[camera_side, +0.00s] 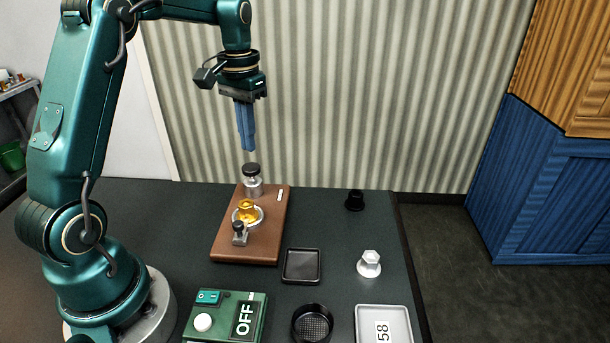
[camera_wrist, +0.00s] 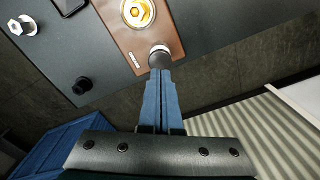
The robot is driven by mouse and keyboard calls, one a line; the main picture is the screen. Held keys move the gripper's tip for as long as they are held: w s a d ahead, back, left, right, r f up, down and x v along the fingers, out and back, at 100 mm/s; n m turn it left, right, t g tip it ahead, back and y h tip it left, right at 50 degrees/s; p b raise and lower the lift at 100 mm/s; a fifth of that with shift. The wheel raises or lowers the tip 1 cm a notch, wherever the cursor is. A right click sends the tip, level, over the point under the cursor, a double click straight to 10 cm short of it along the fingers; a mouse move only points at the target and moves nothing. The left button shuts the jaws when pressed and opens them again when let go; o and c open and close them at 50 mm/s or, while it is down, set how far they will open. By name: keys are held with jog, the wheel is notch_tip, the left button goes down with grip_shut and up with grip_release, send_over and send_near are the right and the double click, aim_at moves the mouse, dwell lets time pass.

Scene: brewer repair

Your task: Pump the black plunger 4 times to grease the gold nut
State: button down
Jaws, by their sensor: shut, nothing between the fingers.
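The black plunger (camera_side: 251,169) tops a silver cylinder at the back of a brown wooden board (camera_side: 230,243). In the wrist view the plunger (camera_wrist: 159,59) lies just past my fingertips. The gold nut (camera_side: 246,206) sits in a pale ring nearer the front of the board, and it also shows in the wrist view (camera_wrist: 137,11), cut by the top edge. My gripper (camera_side: 248,149) has blue fingers pointing down, shut together and empty, above the plunger with a small gap in the side view.
A small clamp-like part (camera_side: 239,235) stands on the board before the nut. The table's right rear is mostly clear.

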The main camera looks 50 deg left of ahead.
aim_at(251, 167)
jog(key=shift+r, duration=0.15)
notch_tip(251, 167, up, 6)
jog(key=shift+f, duration=0.1)
dwell(0.7)
dwell(0.6)
jog(key=shift+f, duration=4.2)
jog(key=shift+f, duration=0.45)
jog(key=shift+f, duration=0.35)
jog(key=shift+f, duration=0.65)
